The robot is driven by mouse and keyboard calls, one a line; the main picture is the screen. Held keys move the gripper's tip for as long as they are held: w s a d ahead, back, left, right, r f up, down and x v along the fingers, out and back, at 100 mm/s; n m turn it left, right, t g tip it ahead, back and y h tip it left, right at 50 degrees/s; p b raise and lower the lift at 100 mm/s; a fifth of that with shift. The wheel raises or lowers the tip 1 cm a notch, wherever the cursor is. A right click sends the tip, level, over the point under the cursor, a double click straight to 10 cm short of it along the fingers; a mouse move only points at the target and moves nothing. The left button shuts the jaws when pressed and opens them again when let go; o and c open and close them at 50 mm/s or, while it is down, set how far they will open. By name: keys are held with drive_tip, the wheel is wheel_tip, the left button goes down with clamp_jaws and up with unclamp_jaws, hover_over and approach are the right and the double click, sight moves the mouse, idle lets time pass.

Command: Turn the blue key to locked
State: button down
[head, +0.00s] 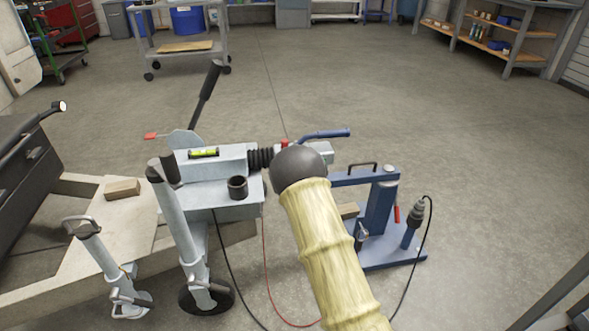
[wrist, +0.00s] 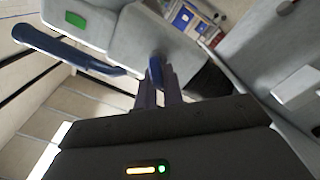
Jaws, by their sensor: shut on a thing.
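In the wrist view, my gripper (wrist: 165,88) points away from its dark body, its narrow fingers close together. The small blue key (wrist: 155,72) stands at the fingertips, and the fingers are shut on it. Its lock and any locked mark cannot be made out. In the head view, my arm with its dark round end covers the gripper and the key. The grey trailer coupling (head: 210,165) lies just left of the arm there. A blue lever handle (head: 325,133) sticks out beyond it; it also shows in the wrist view (wrist: 70,50), left of my fingers.
A blue stand (head: 378,205) with a black cable stands right of my arm. A black lever (head: 206,95) rises behind the coupling. The floor beyond is open, with carts and shelves far back.

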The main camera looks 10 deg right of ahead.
drive_tip(key=n, duration=0.3)
drive_tip(key=n+p, duration=0.1)
drive_tip(key=n, duration=0.2)
drive_tip(key=f+n+p, duration=0.1)
drive_tip(key=n, duration=0.2)
drive_tip(key=shift+a, duration=0.25)
idle(0.3)
drive_tip(key=c, duration=1.5)
unclamp_jaws()
drive_tip(key=shift+s, duration=0.15)
drive_tip(key=s+p, duration=0.5)
drive_tip(key=s, duration=1.2)
drive_tip(key=shift+s, duration=0.1)
drive_tip(key=shift+d, duration=0.1)
